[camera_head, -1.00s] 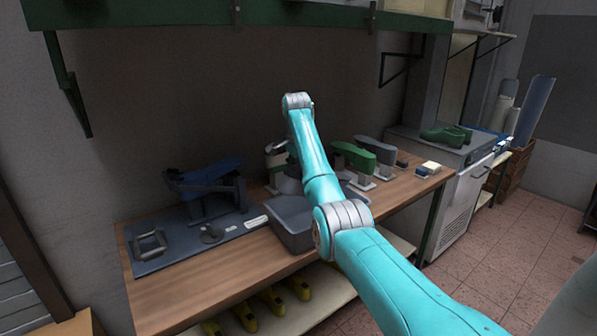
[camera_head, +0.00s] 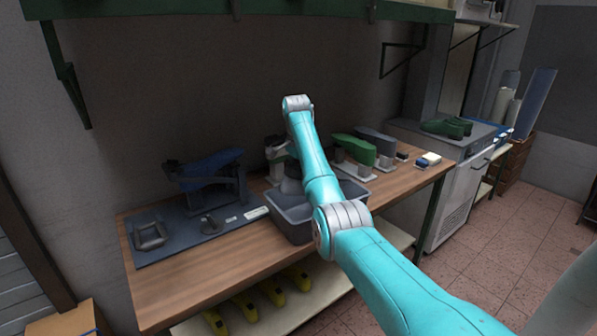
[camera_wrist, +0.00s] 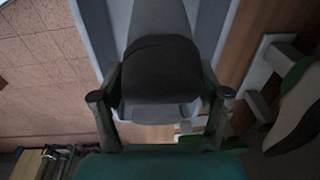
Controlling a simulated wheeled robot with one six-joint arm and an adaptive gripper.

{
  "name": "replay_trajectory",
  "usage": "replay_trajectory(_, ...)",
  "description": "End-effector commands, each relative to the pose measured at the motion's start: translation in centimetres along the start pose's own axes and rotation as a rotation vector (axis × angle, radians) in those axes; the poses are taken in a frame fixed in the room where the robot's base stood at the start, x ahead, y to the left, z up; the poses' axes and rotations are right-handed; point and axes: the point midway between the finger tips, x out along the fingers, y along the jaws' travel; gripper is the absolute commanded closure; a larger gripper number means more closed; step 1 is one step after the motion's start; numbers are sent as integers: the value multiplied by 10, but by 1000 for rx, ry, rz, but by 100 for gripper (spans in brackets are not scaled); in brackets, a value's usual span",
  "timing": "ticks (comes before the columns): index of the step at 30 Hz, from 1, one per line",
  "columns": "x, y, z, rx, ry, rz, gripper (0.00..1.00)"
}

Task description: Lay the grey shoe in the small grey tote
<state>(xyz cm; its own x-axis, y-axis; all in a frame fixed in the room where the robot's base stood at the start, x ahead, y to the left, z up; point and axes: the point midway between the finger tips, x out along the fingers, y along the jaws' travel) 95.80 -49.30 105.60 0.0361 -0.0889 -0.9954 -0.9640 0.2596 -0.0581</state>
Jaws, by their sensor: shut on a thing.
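A grey shoe (camera_wrist: 160,68) with a darker band lies between the two fingers of my gripper (camera_wrist: 161,88) in the wrist view, and the gripper is shut on it. The small grey tote (camera_head: 292,231) stands on the bench near its front edge in the head view. In the wrist view the tote's pale wall (camera_wrist: 96,27) shows behind the shoe, so the shoe is over or in the tote; its height there I cannot tell.
Green (camera_head: 354,149) and grey-blue (camera_head: 376,139) shoe forms stand on white bases to the right. A blue form (camera_head: 211,168) on a dark stand sits on a mat at left. Yellow forms (camera_head: 243,306) lie on the lower shelf. The bench's front left is bare.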

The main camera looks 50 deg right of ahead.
Motion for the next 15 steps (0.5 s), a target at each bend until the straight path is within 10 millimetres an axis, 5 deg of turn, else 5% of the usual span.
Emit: replay_trajectory(15, 14, 1, 1, 0, 1, -1, 76)
